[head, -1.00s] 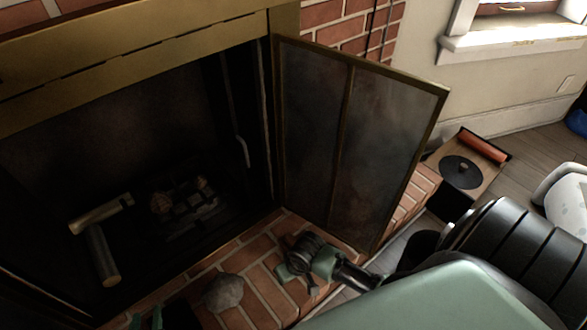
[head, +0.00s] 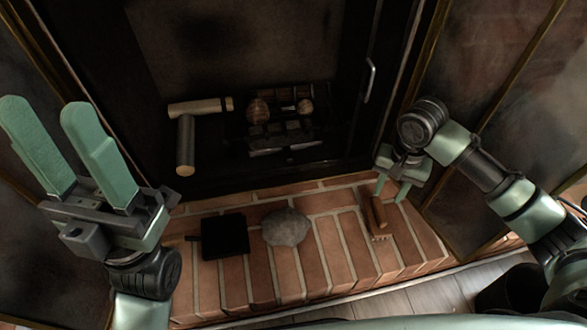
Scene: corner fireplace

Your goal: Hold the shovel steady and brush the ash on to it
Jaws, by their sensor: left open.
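The shovel (head: 224,237) is a flat black square pan on the brick hearth, with a short dark stub at its left side. The ash (head: 286,227) is a grey lump on the bricks just right of the shovel, apart from it. The brush (head: 376,212), brown with pale bristles toward the front, lies on the hearth at the right. My left gripper (head: 48,108) is open and empty, raised at the far left, away from the shovel.
The dark firebox behind the hearth holds pale logs (head: 201,106) and a grate (head: 282,138). Glass fireplace doors stand open at both sides, the right door (head: 497,125) close to my right arm. Bare bricks lie between ash and brush.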

